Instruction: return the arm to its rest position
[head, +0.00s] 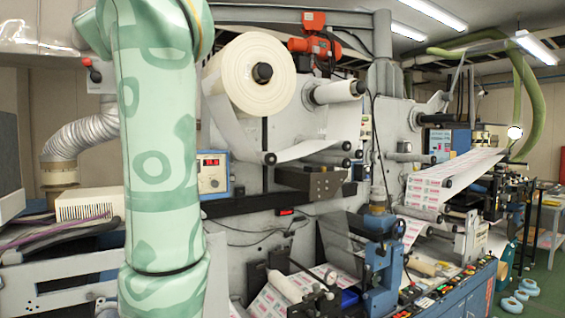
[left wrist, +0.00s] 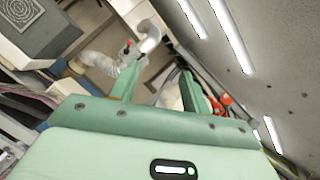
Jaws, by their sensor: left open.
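My left arm (head: 157,150) is pale green with darker green marks and stands upright across the left part of the head view. Its gripper is outside that view. In the left wrist view my left gripper (left wrist: 161,70) has two green fingers spread apart with nothing between them. The wrist camera looks up at a tilt past the fingers, towards the wall, a white duct and the ceiling lights. My right arm and right gripper are in neither view.
The web rewinder carries a large white roll (head: 250,75) just right of my arm. A blue control box (head: 211,173), a flexible duct (head: 85,132) and a red-knobbed lever (head: 94,75) are close to the arm. An orange hoist (head: 313,38) hangs behind. Green floor (head: 541,285) shows at right.

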